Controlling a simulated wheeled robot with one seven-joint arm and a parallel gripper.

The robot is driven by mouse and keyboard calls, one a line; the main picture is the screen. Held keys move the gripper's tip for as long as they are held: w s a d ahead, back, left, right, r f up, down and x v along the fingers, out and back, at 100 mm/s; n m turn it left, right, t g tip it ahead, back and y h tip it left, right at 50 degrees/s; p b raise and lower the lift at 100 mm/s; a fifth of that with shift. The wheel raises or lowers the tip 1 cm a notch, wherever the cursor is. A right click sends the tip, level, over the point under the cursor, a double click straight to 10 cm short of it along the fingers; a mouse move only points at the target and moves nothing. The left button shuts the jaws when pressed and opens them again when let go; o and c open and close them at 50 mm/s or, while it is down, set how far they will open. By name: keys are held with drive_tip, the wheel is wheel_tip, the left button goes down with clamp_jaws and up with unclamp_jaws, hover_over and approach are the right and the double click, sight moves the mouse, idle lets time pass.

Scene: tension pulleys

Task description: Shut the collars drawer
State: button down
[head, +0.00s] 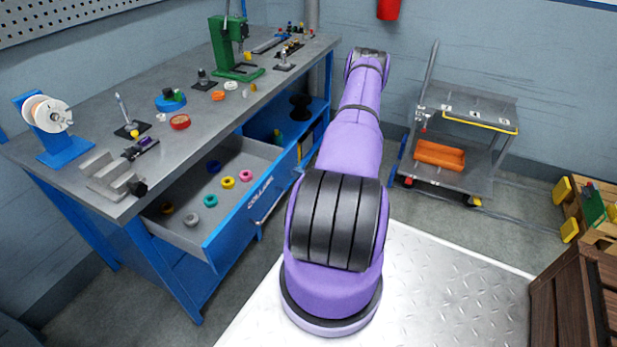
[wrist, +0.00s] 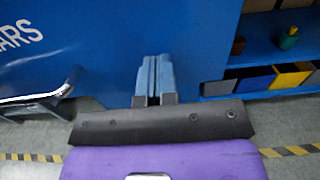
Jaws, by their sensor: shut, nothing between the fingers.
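The collars drawer (head: 235,212) stands pulled out from under the workbench, its blue front lettered COLLARS. Several coloured rings lie inside, among them a yellow ring (head: 228,183) and a pink ring (head: 246,175). The drawer's metal handle (head: 268,208) is on its front. In the wrist view the blue drawer front (wrist: 95,50) fills the upper left, with the last letters of the label and the handle (wrist: 45,91) at left. My gripper (wrist: 153,62) is shut and empty, before the blue front, right of the handle; I cannot tell whether it touches. In the head view my arm hides it.
The grey workbench top (head: 185,145) carries a green press (head: 228,45), a spool stand (head: 50,125) and small parts. An open blue shelf (wrist: 270,55) with bins is right of the drawer front. A cart (head: 465,115) stands against the back wall. Floor between bench and cart is partly clear.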

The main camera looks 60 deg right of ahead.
drive_tip(key=shift+w, duration=0.6)
drive_tip(key=w, duration=0.9)
drive_tip(key=w+a, duration=0.1)
drive_tip(key=w, duration=0.9)
drive_tip(key=w+a, duration=0.1)
drive_tip(key=w, duration=0.8)
drive_tip(key=shift+w+a, duration=0.2)
drive_tip(key=shift+w, duration=0.15)
drive_tip(key=shift+w+r, duration=0.2)
drive_tip(key=shift+w+r, duration=0.1)
drive_tip(key=shift+w, duration=0.05)
drive_tip(key=shift+s+d, duration=0.1)
drive_tip(key=shift+s, duration=0.3)
drive_tip(key=s, duration=0.9)
drive_tip(key=s+d, duration=0.1)
drive_tip(key=s, duration=0.4)
drive_tip(key=shift+f, duration=0.3)
